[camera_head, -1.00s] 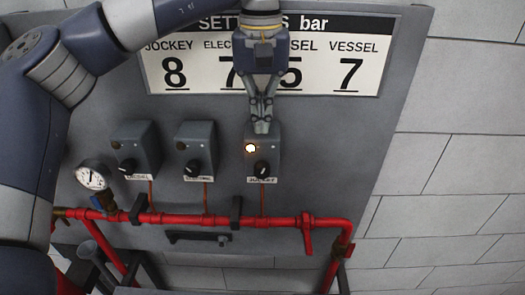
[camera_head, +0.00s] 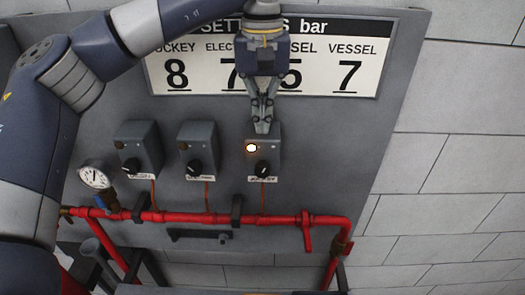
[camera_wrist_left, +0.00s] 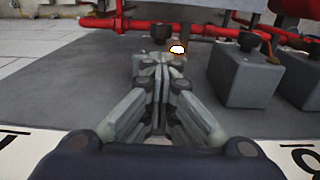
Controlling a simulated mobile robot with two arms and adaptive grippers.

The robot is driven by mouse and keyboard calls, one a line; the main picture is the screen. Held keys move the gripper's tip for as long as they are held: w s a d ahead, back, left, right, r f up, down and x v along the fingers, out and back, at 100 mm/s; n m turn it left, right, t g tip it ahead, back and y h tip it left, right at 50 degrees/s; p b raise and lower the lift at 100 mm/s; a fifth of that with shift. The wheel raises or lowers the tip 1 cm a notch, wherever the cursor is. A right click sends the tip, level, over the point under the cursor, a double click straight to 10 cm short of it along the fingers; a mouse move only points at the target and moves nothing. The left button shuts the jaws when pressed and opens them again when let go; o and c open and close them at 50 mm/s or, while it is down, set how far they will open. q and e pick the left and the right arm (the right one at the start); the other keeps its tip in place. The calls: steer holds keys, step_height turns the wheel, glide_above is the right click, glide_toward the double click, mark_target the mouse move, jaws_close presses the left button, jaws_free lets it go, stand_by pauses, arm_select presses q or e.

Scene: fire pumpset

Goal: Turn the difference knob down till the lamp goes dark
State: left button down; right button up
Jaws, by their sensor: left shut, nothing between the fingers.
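The right-hand control box (camera_head: 270,140) on the grey panel has a lit lamp (camera_head: 251,148) and a black knob (camera_head: 262,169) with a white label under it. The lamp also glows in the left wrist view (camera_wrist_left: 178,49). My left gripper (camera_head: 262,130) points down at the top of this box, above the knob and just right of the lamp. Its fingers are shut and empty, and they also show closed in the left wrist view (camera_wrist_left: 160,62). I cannot tell whether the fingertips touch the box. My right gripper is not in view.
Two more boxes with dark lamps stand to the left, the middle one (camera_head: 200,140) and the left one (camera_head: 140,140). A gauge (camera_head: 95,177) and a red pipe (camera_head: 270,220) lie below. A settings sign (camera_head: 345,75) is above.

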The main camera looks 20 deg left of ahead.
mark_target(265, 136)
arm_select(q)
steer(key=shift+w+f, duration=0.1)
steer(key=shift+f, duration=0.3)
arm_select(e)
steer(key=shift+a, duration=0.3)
arm_select(q)
steer(key=shift+f, duration=0.1)
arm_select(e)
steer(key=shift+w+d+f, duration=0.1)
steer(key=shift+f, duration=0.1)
arm_select(q)
steer(key=r, duration=0.5)
steer(key=shift+w+d+r, duration=0.2)
steer(key=shift+w+r, duration=0.05)
steer(key=shift+r, duration=0.1)
steer(key=shift+s+a+r, duration=0.1)
steer(key=shift+s+r, duration=0.05)
steer(key=shift+r, duration=0.15)
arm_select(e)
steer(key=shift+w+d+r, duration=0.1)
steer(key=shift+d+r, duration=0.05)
